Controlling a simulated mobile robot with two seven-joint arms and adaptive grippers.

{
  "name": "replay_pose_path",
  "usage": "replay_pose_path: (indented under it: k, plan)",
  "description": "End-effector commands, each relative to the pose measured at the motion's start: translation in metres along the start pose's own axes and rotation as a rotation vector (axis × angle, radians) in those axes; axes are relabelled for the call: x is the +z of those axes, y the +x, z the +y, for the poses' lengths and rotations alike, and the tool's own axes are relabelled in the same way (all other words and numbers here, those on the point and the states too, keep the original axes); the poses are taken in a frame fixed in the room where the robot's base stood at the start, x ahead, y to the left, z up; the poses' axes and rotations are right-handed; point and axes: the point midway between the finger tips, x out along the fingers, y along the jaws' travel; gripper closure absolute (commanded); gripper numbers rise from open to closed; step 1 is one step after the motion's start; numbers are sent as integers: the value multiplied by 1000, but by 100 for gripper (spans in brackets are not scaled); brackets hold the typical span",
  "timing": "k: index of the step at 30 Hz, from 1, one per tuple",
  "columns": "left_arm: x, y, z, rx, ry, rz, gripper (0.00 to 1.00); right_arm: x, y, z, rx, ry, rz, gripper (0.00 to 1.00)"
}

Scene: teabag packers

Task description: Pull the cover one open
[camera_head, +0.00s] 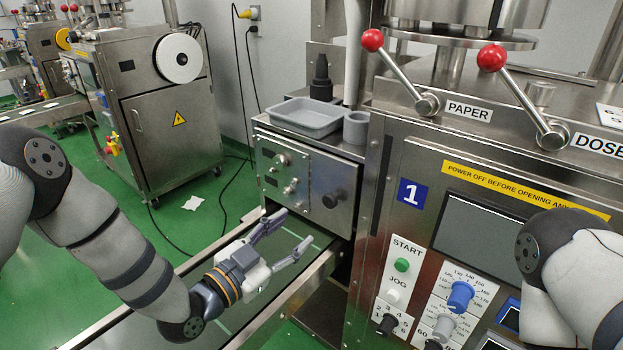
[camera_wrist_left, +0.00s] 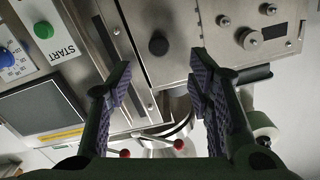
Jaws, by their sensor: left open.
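The machine marked with a blue "1" sign (camera_head: 411,192) stands at the right in the head view. Beside it is a steel front panel (camera_head: 312,172) with a black knob (camera_head: 333,198) on its right side and small metal fittings on its left. No part is labelled as a cover, and this panel looks closed. My left gripper (camera_head: 296,228) is open and empty, below and in front of the panel, over the conveyor. In the left wrist view the black knob (camera_wrist_left: 158,45) shows beyond and between the open fingertips, apart from them. My right gripper is out of view.
A grey tray (camera_head: 305,117) sits on top of the panel's box. Red-balled levers (camera_head: 372,41) and the START button (camera_head: 401,265) are on machine 1. The conveyor edge (camera_head: 290,296) runs under my left gripper.

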Motion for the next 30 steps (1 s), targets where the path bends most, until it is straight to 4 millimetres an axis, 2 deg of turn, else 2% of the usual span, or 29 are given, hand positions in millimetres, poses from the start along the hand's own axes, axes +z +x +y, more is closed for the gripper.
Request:
replay_pose_path:
  k: [5,12,18,22,28,29,30]
  plan:
    - [-5,20,-2,-3,17,27,53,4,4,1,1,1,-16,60]
    - [-3,81,-1,-3,11,20,53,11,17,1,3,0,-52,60]
    - [-4,115,-1,-2,11,19,53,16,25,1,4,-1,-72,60]
    - [-6,123,-2,-3,11,19,53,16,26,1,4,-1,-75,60]
    - [-8,123,-3,-4,12,20,53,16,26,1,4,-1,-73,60]
    - [-8,123,-3,-4,12,20,55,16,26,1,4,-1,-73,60]
    - [-8,123,-3,-4,12,20,64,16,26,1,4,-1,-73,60]
